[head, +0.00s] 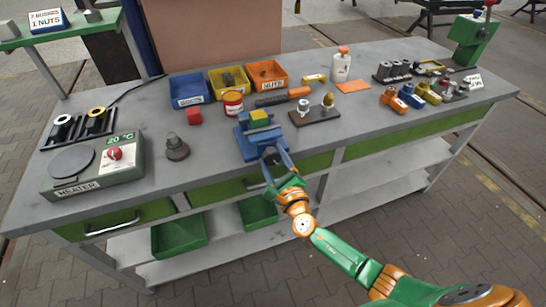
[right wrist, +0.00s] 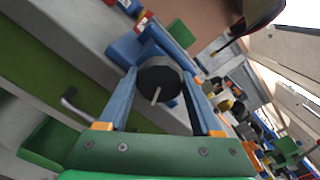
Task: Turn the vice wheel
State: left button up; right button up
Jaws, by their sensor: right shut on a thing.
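The blue vice (head: 250,146) stands at the front edge of the workbench, with a yellow-topped piece (head: 259,117) in its jaws. Its dark round wheel (head: 270,156) faces the front, and it shows large in the right wrist view (right wrist: 158,76) with a pale handle pin sticking out. My right gripper (head: 275,160) reaches in from the lower right, its two blue fingers on either side of the wheel. It is shut on the wheel, as the right wrist view also shows (right wrist: 159,84). My left gripper is in neither view.
A heater (head: 95,172) and a dark stepped part (head: 177,148) stand left of the vice. A red can (head: 233,103) and blue, yellow and orange bins stand behind it. A dark block with small parts (head: 314,115) is to its right.

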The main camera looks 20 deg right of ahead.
jog(key=shift+f+n, duration=0.1)
jog(key=shift+n, duration=0.2)
jog(key=o, duration=1.4)
jog(key=s, duration=0.7)
jog(key=shift+s+d+p, duration=0.1)
jog(key=shift+d+p, duration=0.1)
jog(key=shift+p, duration=0.15)
